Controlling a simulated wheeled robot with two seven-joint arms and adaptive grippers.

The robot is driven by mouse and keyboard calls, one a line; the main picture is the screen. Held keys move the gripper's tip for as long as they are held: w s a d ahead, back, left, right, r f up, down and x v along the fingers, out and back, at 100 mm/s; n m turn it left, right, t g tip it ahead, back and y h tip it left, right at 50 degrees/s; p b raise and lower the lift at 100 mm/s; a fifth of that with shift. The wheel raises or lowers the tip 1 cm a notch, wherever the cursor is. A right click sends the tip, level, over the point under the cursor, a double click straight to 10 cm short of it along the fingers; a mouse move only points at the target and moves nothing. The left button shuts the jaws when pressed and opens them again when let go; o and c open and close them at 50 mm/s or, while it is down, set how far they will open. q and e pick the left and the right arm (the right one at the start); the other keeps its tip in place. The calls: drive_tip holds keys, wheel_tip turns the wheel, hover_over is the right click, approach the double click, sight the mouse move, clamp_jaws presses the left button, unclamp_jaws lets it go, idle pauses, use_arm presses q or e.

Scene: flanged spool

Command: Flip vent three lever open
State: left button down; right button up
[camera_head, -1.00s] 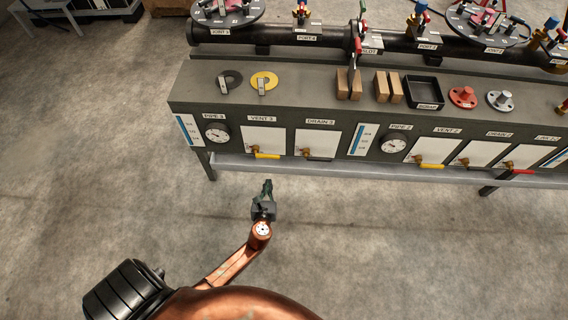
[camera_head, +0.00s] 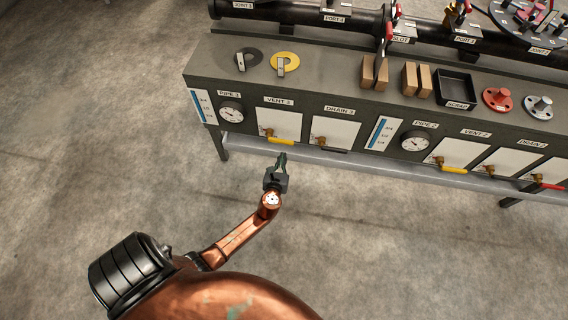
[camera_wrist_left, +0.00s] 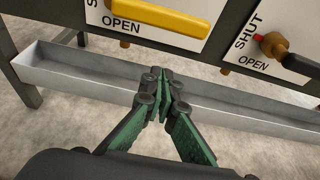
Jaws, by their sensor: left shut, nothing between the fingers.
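The vent 3 lever (camera_head: 283,141) has a yellow handle on a brass valve, on a white plate under the VENT 3 label (camera_head: 279,100). The handle lies roughly level, pointing right. In the left wrist view the yellow handle (camera_wrist_left: 160,17) crosses the top, above the word OPEN; part of the plate is cut off. My left gripper (camera_head: 281,157) is just in front of and below the yellow handle, apart from it. In the left wrist view its green-padded fingers (camera_wrist_left: 164,80) are shut and empty, over the grey trough. My right gripper is not in view.
The drain 3 lever (camera_head: 333,149), with a dark handle, is right of the vent lever. A grey trough (camera_wrist_left: 70,75) runs below the panel. A gauge (camera_head: 231,112) is at left. Open floor lies in front of the bench.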

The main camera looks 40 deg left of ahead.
use_arm(q)
drive_tip(key=w+r, duration=0.1)
drive_tip(key=w+a+r, duration=0.1)
drive_tip(key=r, duration=0.1)
drive_tip(key=shift+a+r+p, duration=0.1)
drive_tip(key=shift+r+p, duration=0.05)
drive_tip(key=shift+p, duration=0.15)
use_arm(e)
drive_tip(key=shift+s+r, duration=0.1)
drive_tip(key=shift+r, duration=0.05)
